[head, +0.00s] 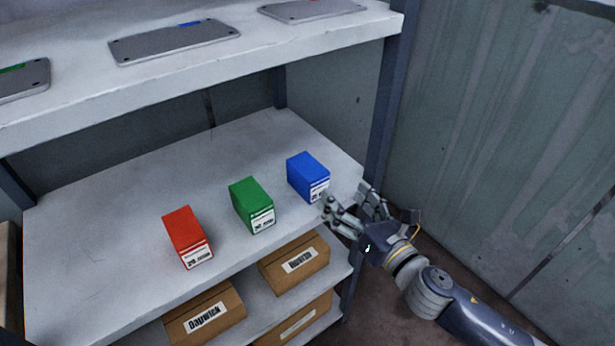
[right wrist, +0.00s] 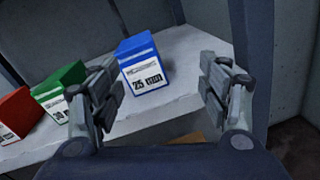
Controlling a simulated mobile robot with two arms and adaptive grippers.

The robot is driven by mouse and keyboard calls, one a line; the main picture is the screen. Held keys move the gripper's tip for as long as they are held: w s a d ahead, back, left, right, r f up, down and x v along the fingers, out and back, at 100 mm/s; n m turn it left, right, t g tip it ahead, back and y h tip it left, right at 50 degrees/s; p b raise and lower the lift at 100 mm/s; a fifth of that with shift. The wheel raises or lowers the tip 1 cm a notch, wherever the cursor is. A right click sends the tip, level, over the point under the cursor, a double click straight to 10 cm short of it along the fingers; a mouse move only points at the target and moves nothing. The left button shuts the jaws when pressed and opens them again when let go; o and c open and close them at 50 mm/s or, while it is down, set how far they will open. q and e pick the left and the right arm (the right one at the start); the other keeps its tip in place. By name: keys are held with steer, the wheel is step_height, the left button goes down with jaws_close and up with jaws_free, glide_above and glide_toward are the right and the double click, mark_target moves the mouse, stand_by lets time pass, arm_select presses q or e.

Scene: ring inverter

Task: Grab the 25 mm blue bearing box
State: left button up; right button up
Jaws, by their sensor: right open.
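The blue bearing box (head: 306,174) stands on the middle shelf at the right of the row of boxes. In the right wrist view its front label reads 25 mm (right wrist: 146,71), and it lies ahead of the fingers, nearer the left one. My right gripper (head: 346,203) is at the shelf's front right edge, close to the blue box's front corner. It is open and empty, with its fingers (right wrist: 162,92) spread wide in the right wrist view. My left gripper is not in view.
A green box (head: 251,204) stands left of the blue one, and a red box (head: 187,237) farther left. The upper shelf (head: 75,90) holds flat grey plates. Cardboard boxes (head: 296,264) sit on the shelf below. A dark rack post (head: 384,110) rises behind the right gripper.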

mark_target(308, 171)
steer(key=w+a+n+y, duration=0.1)
steer(key=a+n, duration=0.1)
steer(key=w+a+r+n+p, duration=0.1)
steer(key=w+a+n, duration=0.1)
steer(key=shift+w+a+r+g+y, duration=0.1)
steer(key=shift+w+a+g+y, duration=0.05)
steer(key=shift+w+g+y, duration=0.2)
steer(key=shift+s+a+p+x, duration=0.1)
steer(key=shift+a+p+x, duration=0.1)
steer(key=shift+x, duration=1.2)
steer(key=shift+s+a+p+x, duration=0.1)
steer(key=shift+p+x, duration=0.05)
steer(key=shift+x, duration=1.3)
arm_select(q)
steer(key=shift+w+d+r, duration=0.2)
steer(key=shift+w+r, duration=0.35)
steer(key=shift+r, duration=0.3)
arm_select(e)
steer(key=shift+c, duration=0.6)
steer(key=c, duration=1.4)
